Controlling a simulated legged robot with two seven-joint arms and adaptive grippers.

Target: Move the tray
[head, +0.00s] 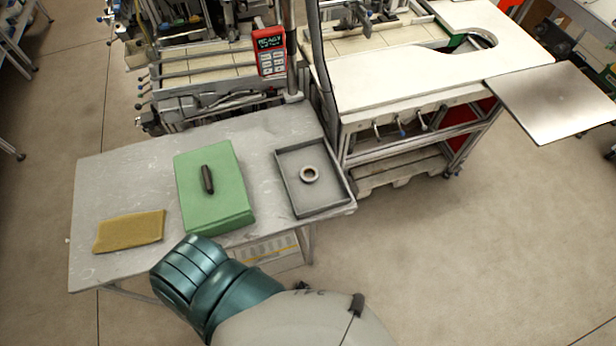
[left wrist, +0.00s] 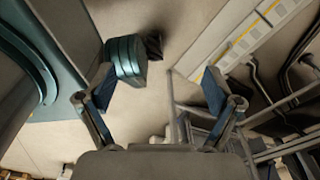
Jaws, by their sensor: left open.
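The tray (head: 331,204) is a shallow grey square with raised walls, lying at the right end of the grey table. A small pale ring-shaped reel (head: 309,174) lies inside it near the middle. My left gripper (left wrist: 158,90) shows in the left wrist view with its two fingers spread wide and nothing between them. The tray is not in that view. One of my teal arm links (head: 205,280) crosses the bottom of the head view, in front of the table's near edge. No gripper shows in the head view, and my right gripper is not seen.
A green box (head: 225,200) with a dark handle-like object (head: 207,180) on it stands left of the tray. A tan pad (head: 130,231) lies at the table's left. A bench with a red handheld device (head: 270,52) stands behind. Floor right of the table is clear.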

